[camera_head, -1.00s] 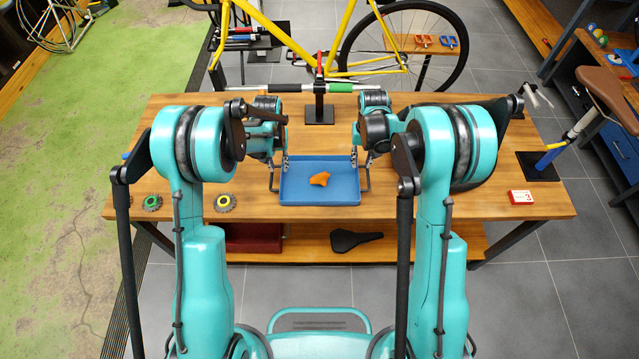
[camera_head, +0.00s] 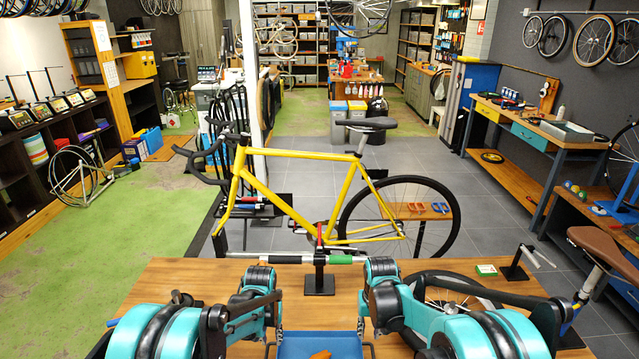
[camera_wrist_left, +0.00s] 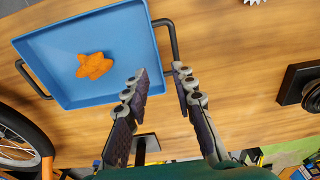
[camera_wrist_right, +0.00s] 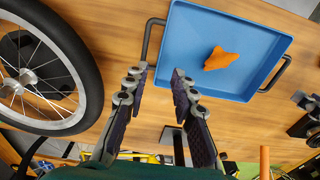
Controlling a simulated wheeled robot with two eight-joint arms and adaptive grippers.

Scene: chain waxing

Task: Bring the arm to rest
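My left gripper (camera_wrist_left: 160,72) is open and empty in the left wrist view. Its fingertips are close to a dark handle (camera_wrist_left: 167,24) of the blue tray (camera_wrist_left: 40,62); I cannot tell whether they touch it. My right gripper (camera_wrist_right: 159,72) is open and empty in the right wrist view, by the tray's other handle (camera_wrist_right: 151,36). The tray's far part (camera_head: 320,340) shows at the bottom of the head view, between my two arms. An orange crumpled cloth (camera_wrist_left: 94,66) lies in the tray; it also shows in the right wrist view (camera_wrist_right: 220,59).
The tray is on a wooden workbench (camera_head: 190,272). A yellow bicycle (camera_head: 290,155) stands behind it, beyond a stand with a green-sleeved bar (camera_head: 340,260). A wheel (camera_wrist_right: 62,75) lies near my right gripper.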

